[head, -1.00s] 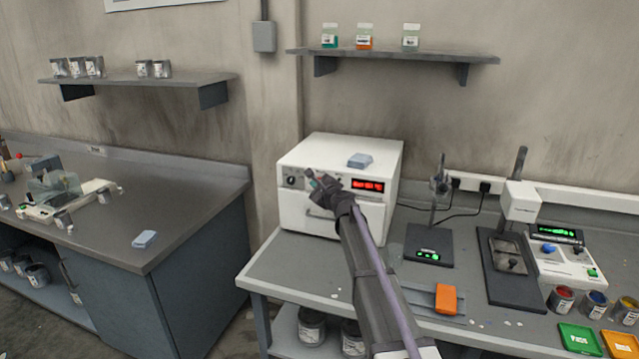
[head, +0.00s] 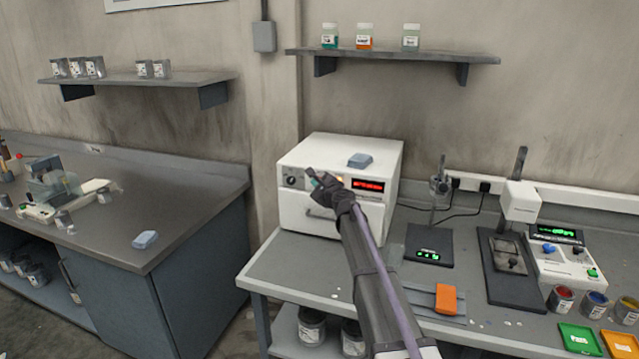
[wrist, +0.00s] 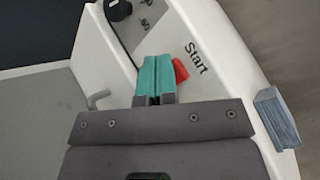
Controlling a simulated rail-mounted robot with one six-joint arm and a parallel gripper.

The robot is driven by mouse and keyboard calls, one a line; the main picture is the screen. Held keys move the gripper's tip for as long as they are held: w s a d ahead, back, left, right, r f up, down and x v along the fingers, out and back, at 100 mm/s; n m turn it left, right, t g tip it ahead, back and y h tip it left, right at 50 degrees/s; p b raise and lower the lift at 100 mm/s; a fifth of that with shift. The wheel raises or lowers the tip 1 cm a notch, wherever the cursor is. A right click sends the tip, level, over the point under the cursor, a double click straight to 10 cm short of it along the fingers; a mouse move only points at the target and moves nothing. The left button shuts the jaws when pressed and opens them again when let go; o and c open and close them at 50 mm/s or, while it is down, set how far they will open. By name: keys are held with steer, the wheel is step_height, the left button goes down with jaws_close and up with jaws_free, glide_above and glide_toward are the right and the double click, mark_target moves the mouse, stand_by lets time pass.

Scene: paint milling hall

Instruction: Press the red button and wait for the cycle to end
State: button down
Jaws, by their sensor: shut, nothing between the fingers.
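The white oven-like machine (head: 340,155) stands on the right bench, with a dark dial (head: 291,181) and a lit red display (head: 368,186) on its front. In the head view the button is hidden by my gripper.
A blue-grey block (head: 360,160) lies on top of the machine. To the right are a dark scale (head: 429,246), a stand instrument (head: 518,215), an orange block (head: 446,298) and open paint cans (head: 561,298). The left bench (head: 190,190) has free room.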

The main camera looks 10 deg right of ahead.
steer(key=shift+s+a, duration=0.45)
steer(key=shift+s, duration=0.3)
steer(key=s, duration=0.1)
steer(key=s+a, duration=0.1)
steer(key=s, duration=0.1)
steer(key=s+a, duration=0.1)
steer(key=shift+s+a, duration=0.2)
steer(key=shift+a, duration=0.05)
stand_by(0.6)
